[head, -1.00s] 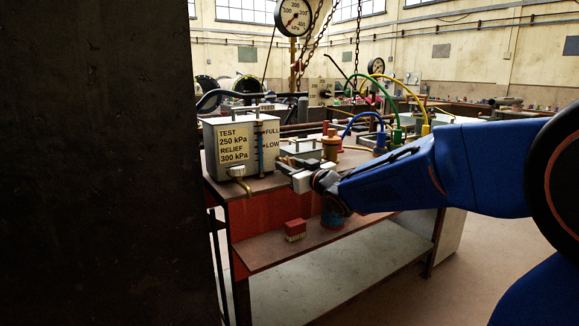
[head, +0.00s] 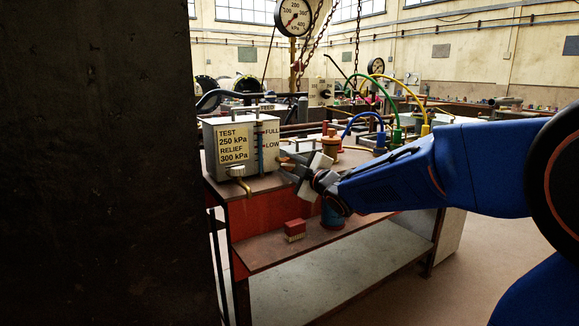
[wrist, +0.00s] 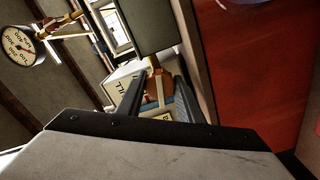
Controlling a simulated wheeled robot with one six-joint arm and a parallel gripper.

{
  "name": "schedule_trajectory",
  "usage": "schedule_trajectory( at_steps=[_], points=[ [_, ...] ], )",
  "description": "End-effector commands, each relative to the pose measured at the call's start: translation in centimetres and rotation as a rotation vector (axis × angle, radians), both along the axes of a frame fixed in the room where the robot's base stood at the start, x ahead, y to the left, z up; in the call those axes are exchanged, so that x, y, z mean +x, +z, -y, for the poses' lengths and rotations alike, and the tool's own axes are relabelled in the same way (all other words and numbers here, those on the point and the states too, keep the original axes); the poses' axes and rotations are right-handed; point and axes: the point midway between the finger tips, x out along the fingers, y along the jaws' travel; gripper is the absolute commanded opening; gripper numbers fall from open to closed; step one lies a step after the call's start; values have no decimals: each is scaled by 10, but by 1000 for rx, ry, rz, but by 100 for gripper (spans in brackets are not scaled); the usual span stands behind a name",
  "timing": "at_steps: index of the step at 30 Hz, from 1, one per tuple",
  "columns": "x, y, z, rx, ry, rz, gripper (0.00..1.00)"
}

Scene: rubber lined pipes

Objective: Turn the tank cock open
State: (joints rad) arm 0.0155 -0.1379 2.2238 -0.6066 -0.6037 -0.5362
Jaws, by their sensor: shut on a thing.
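The pale tank (head: 236,150) stands on the bench's left end, lettered "TEST 250 kPa RELIEF 300 kPa", with a sight gauge marked FULL and LOW. A brass tap (head: 237,171) with a pale cap sits low on its front, clear of my gripper. My gripper (head: 288,166) is at the tank's right side, its body rolled steeply. In the wrist view, my dark fingers (wrist: 158,90) are close around a small brass-coloured part, which I take as the tank cock (wrist: 154,66). The cock is mostly hidden, so its exact angle cannot be told.
A brass-coloured cylinder (head: 331,143) and hoses stand right behind my gripper. A red brush-like block (head: 295,228) and a blue can (head: 332,214) are on the lower shelf (head: 262,252). A dark pillar (head: 95,160) blocks the left. A dial (head: 293,17) hangs above.

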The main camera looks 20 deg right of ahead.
Motion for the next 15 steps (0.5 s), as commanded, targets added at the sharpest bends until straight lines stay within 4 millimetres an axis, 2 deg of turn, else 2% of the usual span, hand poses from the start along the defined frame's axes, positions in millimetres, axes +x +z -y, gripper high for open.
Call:
schedule_trajectory(
  at_steps=[6,15],
  points=[
    [0,-1,0,-136,0,43,11],
    [0,-1,0,-236,1,75,11]
  ],
)
